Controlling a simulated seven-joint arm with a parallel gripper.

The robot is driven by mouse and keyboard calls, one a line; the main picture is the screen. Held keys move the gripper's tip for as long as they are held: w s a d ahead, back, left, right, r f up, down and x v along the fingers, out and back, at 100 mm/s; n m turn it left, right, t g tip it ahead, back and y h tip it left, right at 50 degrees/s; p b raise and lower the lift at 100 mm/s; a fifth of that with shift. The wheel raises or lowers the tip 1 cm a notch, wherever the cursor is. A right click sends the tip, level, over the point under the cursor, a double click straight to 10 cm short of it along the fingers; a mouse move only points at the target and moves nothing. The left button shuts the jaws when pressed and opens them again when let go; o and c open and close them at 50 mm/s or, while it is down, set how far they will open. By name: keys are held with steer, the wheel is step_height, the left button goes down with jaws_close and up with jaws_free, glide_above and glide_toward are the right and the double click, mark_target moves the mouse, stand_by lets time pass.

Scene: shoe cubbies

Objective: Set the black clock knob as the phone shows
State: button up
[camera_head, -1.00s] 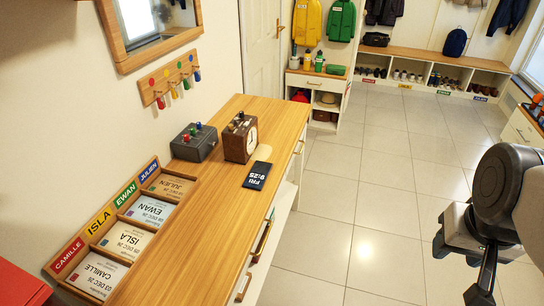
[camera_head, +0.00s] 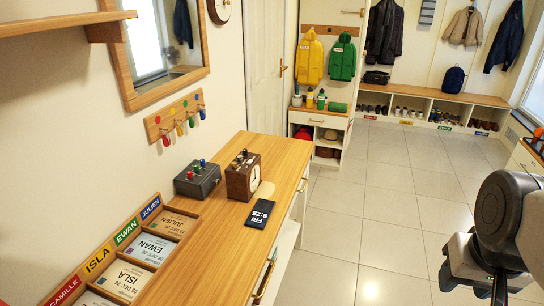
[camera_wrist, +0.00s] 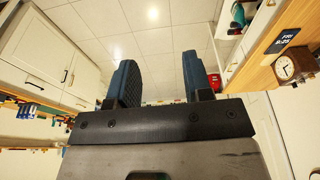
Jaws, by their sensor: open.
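The brown wooden clock (camera_head: 243,176) stands on the wooden counter, with small knobs on its top, one of them dark. Its round white face shows in the wrist view (camera_wrist: 286,67). The black phone (camera_head: 259,214) lies flat on the counter in front of the clock and reads "FRI 9:25"; it also shows in the wrist view (camera_wrist: 283,41). My gripper (camera_wrist: 158,78) is open and empty, well away from the clock. In the head view my arm is at the right edge, over the floor, and the fingertips are out of frame.
A grey box (camera_head: 197,179) with coloured knobs sits left of the clock. Name-tagged card trays (camera_head: 128,257) line the counter's wall side. Key hooks (camera_head: 174,117) and a mirror hang above. The tiled floor (camera_head: 400,215) right of the counter is clear.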

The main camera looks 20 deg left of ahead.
steer(key=w+a+r+n, duration=0.3)
steer(key=w+a, duration=0.2)
steer(key=w, duration=0.4)
steer(key=w+a+r+n+g, duration=0.1)
steer(key=w+a+r+n, duration=0.2)
steer(key=w, duration=0.6)
steer(key=w+a+r+n, duration=0.25)
steer(key=w+a, duration=0.35)
steer(key=w, duration=0.3)
steer(key=n+g, duration=0.2)
steer(key=n, duration=1.4)
glide_above(245, 150)
steer(key=f, duration=1.6)
steer(key=shift+w+d+f, duration=0.25)
steer(key=shift+a+f, duration=0.25)
steer(key=shift+a, duration=0.2)
steer(key=shift+f, duration=0.1)
steer(key=shift+s+d+f, duration=0.1)
steer(key=shift+d+f, duration=0.05)
steer(key=shift+f, duration=3.65)
